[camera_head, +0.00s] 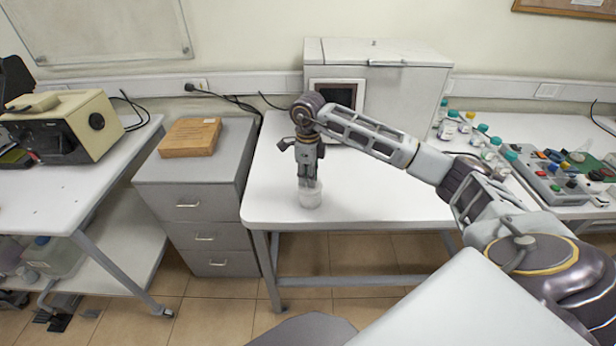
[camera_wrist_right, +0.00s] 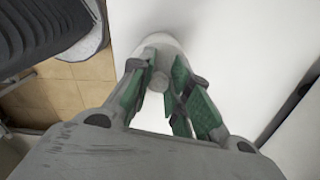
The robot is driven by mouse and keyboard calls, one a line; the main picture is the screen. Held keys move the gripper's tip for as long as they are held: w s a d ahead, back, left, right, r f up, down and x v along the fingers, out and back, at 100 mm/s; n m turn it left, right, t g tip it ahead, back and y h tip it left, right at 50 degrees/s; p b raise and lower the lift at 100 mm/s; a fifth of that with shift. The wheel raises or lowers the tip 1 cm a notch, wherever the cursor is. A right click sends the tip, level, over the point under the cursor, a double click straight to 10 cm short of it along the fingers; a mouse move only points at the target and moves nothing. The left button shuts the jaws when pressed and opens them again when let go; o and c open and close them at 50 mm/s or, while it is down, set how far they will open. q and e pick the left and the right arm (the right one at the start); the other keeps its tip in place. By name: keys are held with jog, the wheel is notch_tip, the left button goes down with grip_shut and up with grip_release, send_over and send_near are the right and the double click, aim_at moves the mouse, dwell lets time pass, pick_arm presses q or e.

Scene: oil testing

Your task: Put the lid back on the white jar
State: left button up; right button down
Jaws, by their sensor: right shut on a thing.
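The white jar (camera_head: 310,199) stands upright near the front left edge of the white table. My right gripper (camera_head: 307,183) points straight down over it, with its fingertips at the jar's top. In the right wrist view, my right gripper (camera_wrist_right: 157,76) has its green-padded fingers shut around the small round knob of the pale lid (camera_wrist_right: 160,82). The round white shape of the lid or jar (camera_wrist_right: 165,48) shows beyond the fingertips. The lid is at the jar's mouth, but I cannot tell whether it is fully seated. My left gripper is not in view.
A white box-shaped instrument (camera_head: 410,90) stands behind on the table (camera_head: 390,205). Several bottles (camera_head: 468,125) and a control panel (camera_head: 555,180) are at the right. A grey drawer cabinet (camera_head: 195,195) with a wooden block (camera_head: 190,138) stands left. The table right of the jar is clear.

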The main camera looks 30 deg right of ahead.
dwell(0.6)
dwell(0.3)
jog(key=c, duration=1.3)
grip_release()
jog(key=shift+o, duration=0.2)
jog(key=o, duration=0.5)
jog(key=shift+r, duration=0.15)
jog(key=shift+r+p, duration=1.85)
jog(key=shift+r, duration=1.5)
